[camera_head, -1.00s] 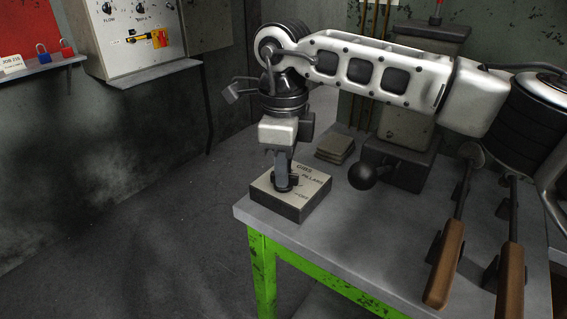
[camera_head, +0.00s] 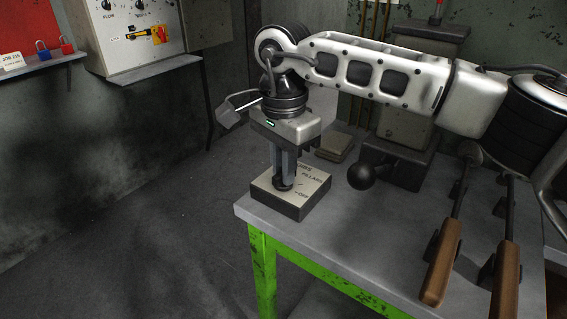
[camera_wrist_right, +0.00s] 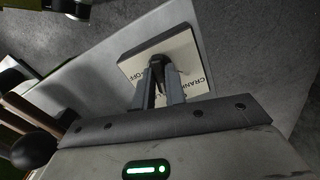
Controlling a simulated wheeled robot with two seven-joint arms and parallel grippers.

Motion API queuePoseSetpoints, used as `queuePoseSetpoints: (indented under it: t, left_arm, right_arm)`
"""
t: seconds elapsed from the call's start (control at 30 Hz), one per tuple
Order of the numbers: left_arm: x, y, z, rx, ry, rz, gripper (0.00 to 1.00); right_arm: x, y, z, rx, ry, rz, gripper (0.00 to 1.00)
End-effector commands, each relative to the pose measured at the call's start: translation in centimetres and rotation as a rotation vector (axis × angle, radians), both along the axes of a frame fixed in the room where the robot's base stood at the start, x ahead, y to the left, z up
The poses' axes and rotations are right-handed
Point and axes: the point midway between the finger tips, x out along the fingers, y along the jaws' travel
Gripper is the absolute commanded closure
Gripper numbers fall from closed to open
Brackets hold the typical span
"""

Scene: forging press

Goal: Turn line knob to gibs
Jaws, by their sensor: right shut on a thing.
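The line knob (camera_wrist_right: 158,68) is a small dark knob on top of a box with a pale labelled plate (camera_head: 312,190). The box stands at the near left corner of the grey bench. The plate's legible words include PILLARS and OFF in the head view, and CRANK and OFF in the right wrist view (camera_wrist_right: 190,52). My right gripper (camera_head: 284,182) points straight down over the box, its fingers shut on the knob. The fingers hide most of the knob, so I cannot tell where it points. My left gripper is not in view.
The grey bench (camera_head: 350,255) has green legs. A black ball-ended lever (camera_head: 362,176), a small stack of pads (camera_head: 334,147) and two wooden-handled tools (camera_head: 442,262) lie to the right. A control cabinet (camera_head: 115,45) and a shelf with padlocks (camera_head: 42,46) are at the far left.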

Motion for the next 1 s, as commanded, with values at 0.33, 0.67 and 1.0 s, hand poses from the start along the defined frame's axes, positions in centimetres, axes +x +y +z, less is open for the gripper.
queuePoseSetpoints:
  t: [0.33, 0.67, 1.0]
  left_arm:
    - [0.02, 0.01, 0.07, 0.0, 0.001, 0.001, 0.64]
    - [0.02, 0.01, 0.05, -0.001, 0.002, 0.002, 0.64]
    - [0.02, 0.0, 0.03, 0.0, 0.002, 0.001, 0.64]
  right_arm:
    - [0.02, 0.05, 0.16, 0.004, -0.002, 0.18, 1.0]
    - [0.03, 0.06, 0.16, 0.004, -0.001, 0.228, 1.0]
    - [0.03, 0.06, 0.17, 0.004, -0.001, 0.228, 0.82]
